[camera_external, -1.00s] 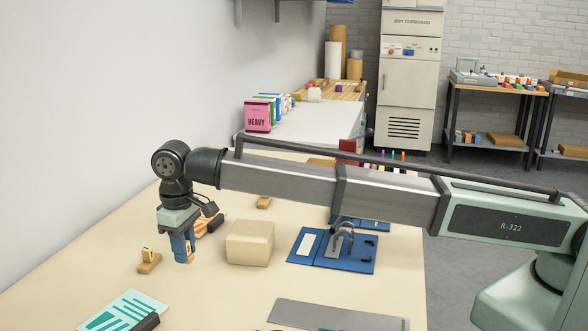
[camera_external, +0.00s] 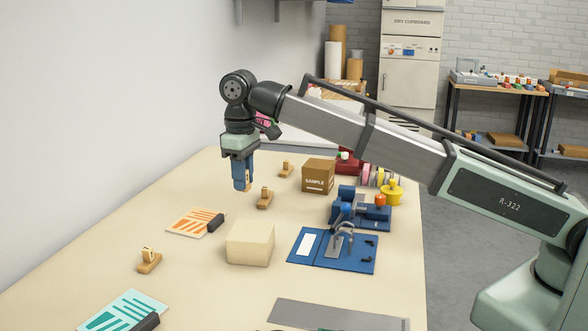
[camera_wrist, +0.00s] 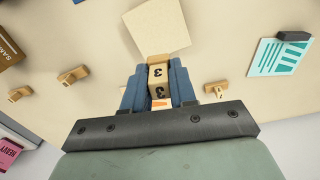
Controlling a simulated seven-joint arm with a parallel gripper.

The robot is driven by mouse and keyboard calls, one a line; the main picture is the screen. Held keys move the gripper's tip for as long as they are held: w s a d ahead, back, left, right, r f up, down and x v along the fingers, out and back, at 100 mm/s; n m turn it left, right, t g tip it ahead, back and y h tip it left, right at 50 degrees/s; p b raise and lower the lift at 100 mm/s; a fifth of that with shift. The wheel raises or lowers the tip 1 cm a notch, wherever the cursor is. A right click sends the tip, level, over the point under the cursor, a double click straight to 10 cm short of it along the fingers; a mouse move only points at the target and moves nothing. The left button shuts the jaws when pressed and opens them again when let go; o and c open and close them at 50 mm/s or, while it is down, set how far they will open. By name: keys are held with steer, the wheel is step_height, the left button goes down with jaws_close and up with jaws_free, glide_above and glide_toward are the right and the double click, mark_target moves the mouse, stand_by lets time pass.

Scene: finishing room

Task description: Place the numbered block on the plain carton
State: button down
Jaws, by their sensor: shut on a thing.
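My gripper (camera_external: 242,188) is shut on a small wooden block, raised above the table. In the wrist view the numbered block (camera_wrist: 157,76) sits between the blue fingers of my gripper (camera_wrist: 157,88), with the figure 3 on two of its faces. The plain carton (camera_external: 250,243) is a beige box without print in the middle of the table. In the external view it appears below and slightly right of my gripper, apart from the block. In the wrist view the plain carton (camera_wrist: 157,28) lies just beyond the block.
A brown carton marked SAMPLE (camera_external: 318,178) stands farther back. Small wooden stands (camera_external: 265,198) are on the left and rear table. An orange-printed sheet (camera_external: 192,222) lies left of the plain carton. A blue board with a clamp (camera_external: 335,250) lies to its right.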

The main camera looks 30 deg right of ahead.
mark_target(251, 230)
steer(key=shift+s+d+f, duration=0.15)
steer(key=shift+s+d, duration=0.3)
steer(key=shift+f+n, duration=0.25)
steer(key=shift+n, duration=0.25)
steer(key=shift+f, duration=4.75)
steer(key=shift+f, duration=0.15)
steer(key=c, duration=0.9)
jaws_free()
step_height(251, 230, up, 12)
steer(key=shift+r, duration=0.2)
